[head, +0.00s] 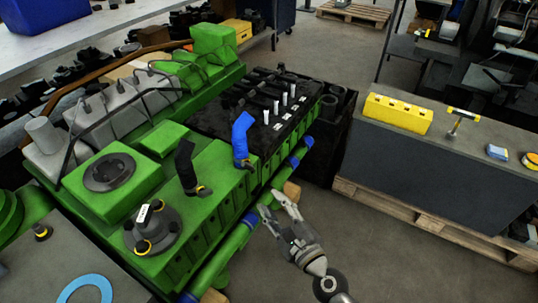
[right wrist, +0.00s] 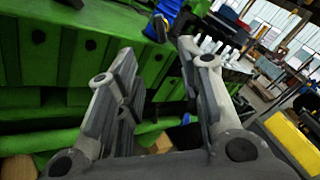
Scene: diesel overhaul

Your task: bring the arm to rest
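My right gripper (head: 278,207) is open and empty. In the head view it hangs in front of the green engine's near side, beside the green and blue pipe. In the right wrist view its two fingers (right wrist: 158,75) stand apart with nothing between them, and the green engine side (right wrist: 85,65) lies behind them. The green engine (head: 215,185) fills the middle left of the head view. My left gripper does not show in either view.
A blue hose (head: 241,136) and a black hose (head: 185,165) rise from the engine. A grey bench (head: 440,160) on a pallet (head: 430,225) stands at right, with a yellow block (head: 397,113) on top. Open floor (head: 390,260) lies between my right arm and the bench.

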